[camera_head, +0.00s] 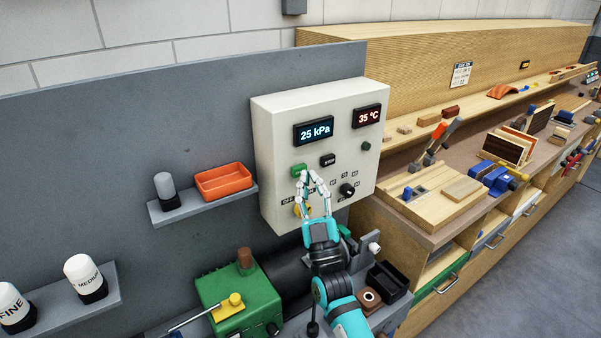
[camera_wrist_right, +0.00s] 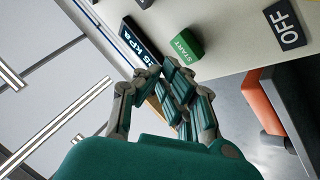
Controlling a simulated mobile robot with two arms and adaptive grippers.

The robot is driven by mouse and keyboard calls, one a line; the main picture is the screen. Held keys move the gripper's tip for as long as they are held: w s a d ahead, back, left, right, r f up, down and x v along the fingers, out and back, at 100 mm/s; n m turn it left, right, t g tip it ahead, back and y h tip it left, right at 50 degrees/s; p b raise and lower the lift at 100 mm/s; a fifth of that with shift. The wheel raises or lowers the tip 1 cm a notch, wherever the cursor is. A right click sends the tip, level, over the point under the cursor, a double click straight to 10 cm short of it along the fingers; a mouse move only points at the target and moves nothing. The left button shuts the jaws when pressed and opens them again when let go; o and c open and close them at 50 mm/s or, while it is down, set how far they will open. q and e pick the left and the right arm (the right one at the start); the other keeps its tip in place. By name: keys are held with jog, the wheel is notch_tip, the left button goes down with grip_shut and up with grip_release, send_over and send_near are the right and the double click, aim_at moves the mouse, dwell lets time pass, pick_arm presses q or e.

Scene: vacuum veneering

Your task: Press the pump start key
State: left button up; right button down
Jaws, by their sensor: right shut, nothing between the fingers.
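The pump control box (camera_head: 277,125) is a cream panel on the grey wall. Its green start key (camera_head: 298,170) is at the lower left of the panel face, left of the black STOP key (camera_head: 328,160). The start key, marked START, also shows in the right wrist view (camera_wrist_right: 187,45). My right gripper (camera_head: 308,179) is shut and empty, its fingertips just below and beside the start key. In the wrist view its fingertips (camera_wrist_right: 162,71) are close to the key; I cannot tell whether they touch it. My left gripper is not in view.
The displays read 25 kPa (camera_head: 314,131) and 35 °C (camera_head: 367,116). A black knob (camera_head: 347,190) sits lower right on the panel. A green pump (camera_head: 220,290) stands below. An orange tray (camera_head: 223,181) sits on a shelf at left. A cluttered wooden bench (camera_head: 440,215) is at right.

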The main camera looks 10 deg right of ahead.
jog(key=shift+w, duration=0.1)
jog(key=shift+w+a, duration=0.2)
jog(key=shift+w, duration=0.15)
jog(key=shift+w+a+b, duration=0.15)
jog(key=shift+w+b, duration=0.3)
jog(key=shift+b, duration=0.1)
dwell(0.5)
jog(key=shift+s, duration=0.15)
jog(key=shift+s+d+p, duration=0.35)
jog(key=shift+s+p, duration=0.15)
jog(key=shift+s, duration=0.3)
jog(key=s+p, duration=0.1)
jog(key=s, duration=0.1)
jog(key=s+d, duration=0.1)
jog(key=s+d+p, duration=0.1)
jog(key=s, duration=0.1)
jog(key=shift+s+p, duration=0.3)
jog(key=shift+p, duration=0.05)
